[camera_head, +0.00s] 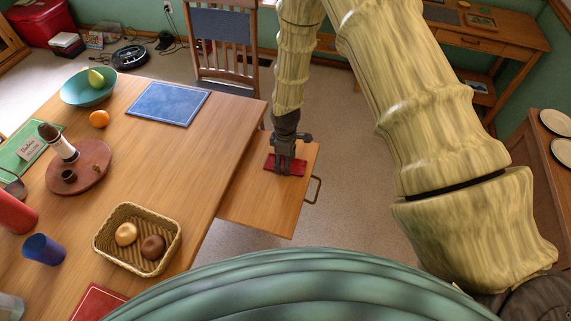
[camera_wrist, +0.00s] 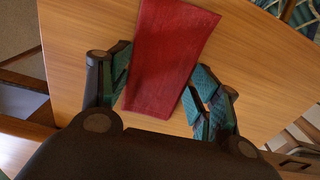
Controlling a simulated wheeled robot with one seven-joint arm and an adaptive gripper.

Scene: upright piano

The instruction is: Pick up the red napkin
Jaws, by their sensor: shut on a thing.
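The red napkin (camera_head: 270,164) is a folded flat rectangle on a pulled-out wooden leaf or drawer front beside the table. In the wrist view the napkin (camera_wrist: 172,52) runs between my two fingers, with its near end between them. My gripper (camera_head: 285,168) reaches down onto the napkin from above.
The wooden surface (camera_head: 250,211) has a metal handle (camera_head: 315,190) at its right. The table (camera_head: 190,150) holds a basket (camera_head: 104,232), a blue mat (camera_head: 168,103), an orange (camera_head: 99,119) and a teal bowl (camera_head: 77,92). A chair (camera_head: 222,55) stands behind. Open floor lies to the right.

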